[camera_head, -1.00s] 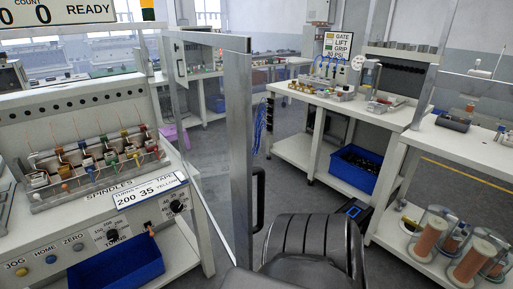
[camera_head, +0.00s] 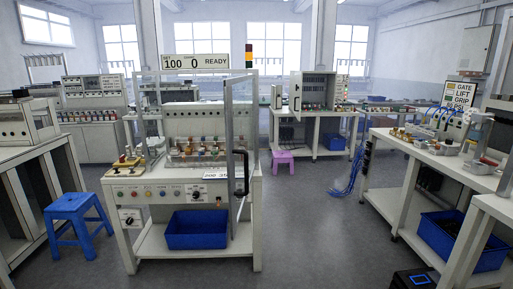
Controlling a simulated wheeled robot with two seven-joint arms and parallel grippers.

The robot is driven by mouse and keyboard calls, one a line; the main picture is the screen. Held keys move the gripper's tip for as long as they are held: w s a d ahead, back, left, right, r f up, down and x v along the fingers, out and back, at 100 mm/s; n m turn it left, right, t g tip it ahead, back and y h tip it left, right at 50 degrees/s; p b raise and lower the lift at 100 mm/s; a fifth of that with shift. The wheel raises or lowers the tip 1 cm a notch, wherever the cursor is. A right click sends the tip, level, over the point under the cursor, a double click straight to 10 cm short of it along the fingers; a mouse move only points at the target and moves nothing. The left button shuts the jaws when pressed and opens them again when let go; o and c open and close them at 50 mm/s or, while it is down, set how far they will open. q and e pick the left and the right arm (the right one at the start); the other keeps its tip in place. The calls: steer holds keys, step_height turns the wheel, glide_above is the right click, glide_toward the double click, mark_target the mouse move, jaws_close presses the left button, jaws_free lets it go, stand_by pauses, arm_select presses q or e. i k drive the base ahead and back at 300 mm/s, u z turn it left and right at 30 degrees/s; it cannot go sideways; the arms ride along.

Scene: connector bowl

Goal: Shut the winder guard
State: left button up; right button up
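The winder (camera_head: 180,187) is a white bench with knobs and coloured buttons on its front, and a row of spindles (camera_head: 198,149) above them. Its sign reads 100, 0 and READY. The winder guard (camera_head: 229,120) is a clear panel in a grey metal frame at the winder's right side. It stands open, swung out toward me and seen nearly edge-on. Its black handle (camera_head: 243,174) is on the near edge. The front of the spindles is uncovered. Neither of my grippers is in view.
A blue bin (camera_head: 196,229) sits on the winder's lower shelf. A blue stool (camera_head: 76,222) stands to the left, and a pink stool (camera_head: 283,161) behind to the right. White benches (camera_head: 440,155) line the right. The floor in front and to the right of the winder is clear.

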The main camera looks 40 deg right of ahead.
mark_target(231, 151)
steer(key=z, duration=1.05)
steer(key=i, duration=1.65)
steer(key=u, duration=1.95)
steer(key=k, duration=1.35)
steer(key=z, duration=2)
